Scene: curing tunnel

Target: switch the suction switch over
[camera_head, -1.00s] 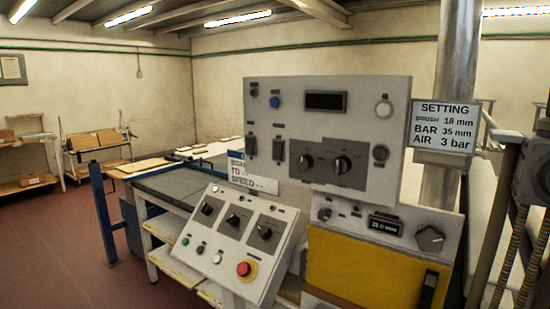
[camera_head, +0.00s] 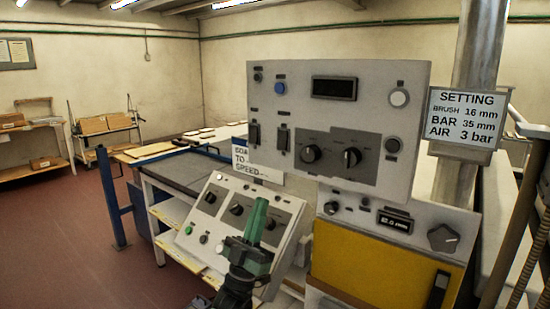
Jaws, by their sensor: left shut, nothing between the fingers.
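My left gripper (camera_head: 261,203), with green fingers pointing up, is shut and empty in front of the sloped lower control panel (camera_head: 286,208). Two rotary switches (camera_head: 211,197) (camera_head: 237,209) show on that panel; the gripper covers much of the third one and the red push button. The upright upper panel (camera_head: 405,82) has two dark toggle switches (camera_head: 254,134) (camera_head: 283,137) and two rotary knobs (camera_head: 311,153) (camera_head: 351,157). The labels are too small to read, so I cannot tell which one is the suction switch. I cannot tell whether the gripper touches the panel. My right gripper is not in view.
A yellow-fronted unit (camera_head: 370,265) with a black knob (camera_head: 443,238) stands at the lower right. A setting sign (camera_head: 466,117) hangs by a metal pipe (camera_head: 478,50). A conveyor table (camera_head: 185,172) with a blue post (camera_head: 110,198) stands behind. Red floor (camera_head: 60,250) is clear at left.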

